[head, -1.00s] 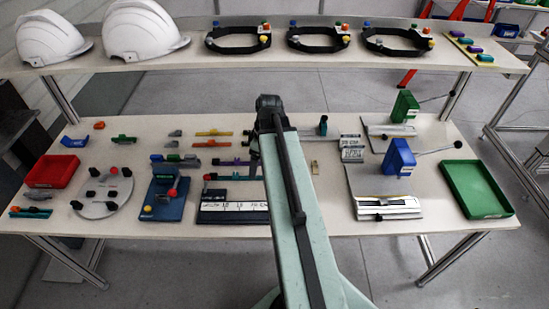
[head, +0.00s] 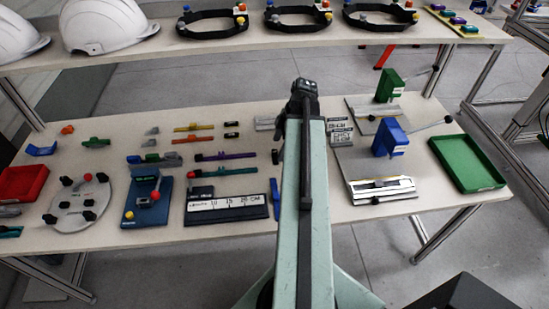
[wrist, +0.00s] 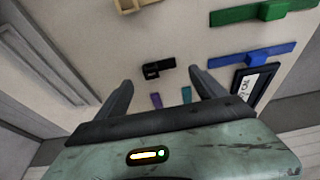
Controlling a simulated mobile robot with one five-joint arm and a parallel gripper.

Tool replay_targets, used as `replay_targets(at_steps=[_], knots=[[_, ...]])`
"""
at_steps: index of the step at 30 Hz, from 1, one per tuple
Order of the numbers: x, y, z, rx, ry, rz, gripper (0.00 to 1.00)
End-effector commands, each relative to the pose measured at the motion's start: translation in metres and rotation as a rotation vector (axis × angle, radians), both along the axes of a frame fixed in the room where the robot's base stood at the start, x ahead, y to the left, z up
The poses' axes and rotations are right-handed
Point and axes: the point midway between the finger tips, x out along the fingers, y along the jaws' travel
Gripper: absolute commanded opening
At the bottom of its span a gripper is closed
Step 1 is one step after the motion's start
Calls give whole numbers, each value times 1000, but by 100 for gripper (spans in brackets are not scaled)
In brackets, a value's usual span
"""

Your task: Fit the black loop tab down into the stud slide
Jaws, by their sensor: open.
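A small black piece (wrist: 157,68), which looks like the black loop tab, lies on the table in the wrist view. My gripper (wrist: 160,83) is open and empty, its two fingers on either side of and nearer than the black piece, apart from it. In the head view the gripper is hidden behind my arm, and I cannot pick out that piece there. I cannot tell which part is the stud slide. A blue strip (wrist: 238,58) and a green strip (wrist: 262,11) with raised blocks lie to the right in the wrist view.
A tan bracket (wrist: 138,4) lies beyond the black piece. A ruler block (head: 228,207), a blue fixture (head: 146,200), a round grey plate (head: 77,205) and a red tray (head: 22,184) stand left. A green tray (head: 467,162) and a blue clamp (head: 390,138) stand right.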

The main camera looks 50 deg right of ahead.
Motion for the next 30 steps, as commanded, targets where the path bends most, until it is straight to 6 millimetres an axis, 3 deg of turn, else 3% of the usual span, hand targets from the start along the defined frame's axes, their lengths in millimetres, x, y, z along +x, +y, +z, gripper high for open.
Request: replay_targets(at_steps=[1, 6, 13, 14, 18, 21, 30], knots=[[1, 3, -16, 0, 0, 1, 80], [6, 9, -42, 0, 0, 1, 80], [7, 10, -39, 0, 0, 1, 80], [7, 10, -39, 0, 0, 1, 77], [7, 11, -39, 0, 0, 2, 38], [7, 11, -39, 0, 0, 2, 16], [7, 11, -34, 0, 0, 2, 16]])
